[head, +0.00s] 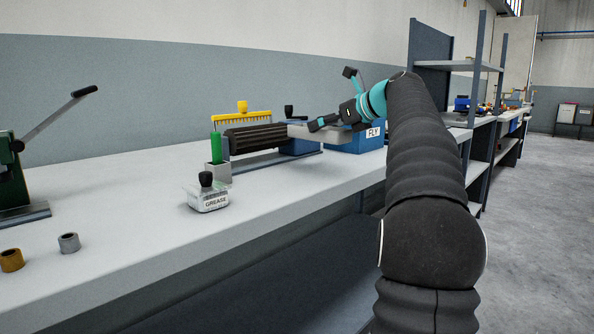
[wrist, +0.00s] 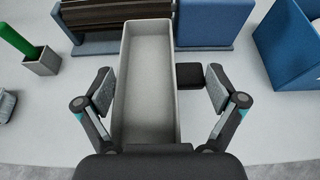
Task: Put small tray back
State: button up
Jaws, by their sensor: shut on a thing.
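The small tray is a long, shallow, light grey open box, seen in the head view (head: 301,131) and in the wrist view (wrist: 147,65). It looks empty. My gripper (head: 330,123) is shut on the tray; in the wrist view (wrist: 160,91) its two fingers stand on either side of it. A dark block (wrist: 190,76) shows just right of the tray, near the right finger. The tray's far end overlaps the ribbed dark roller (wrist: 95,25) in the wrist view. Whether the tray touches anything below is hard to tell.
A blue box marked FLY (head: 357,142) stands right of the tray. A yellow comb (head: 241,117), a green stick in a grey holder (head: 217,170) and a grease container (head: 209,197) stand to the left. The bench front (head: 150,240) is mostly clear.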

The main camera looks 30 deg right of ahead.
jog(key=b, duration=0.3)
send_over(300, 173)
notch_tip(300, 173, down, 4)
jog(key=shift+s+a+f, duration=0.1)
jog(key=shift+f, duration=0.05)
jog(key=shift+f+b, duration=0.65)
jog(key=shift+f, duration=1.25)
jog(key=shift+f, duration=0.2)
jog(key=o, duration=1)
jog(key=shift+r, duration=0.1)
jog(key=shift+s+r, duration=0.2)
jog(key=p+v, duration=0.1)
jog(key=v, duration=1)
jog(key=shift+s+p, duration=0.25)
jog(key=shift+p, duration=0.05)
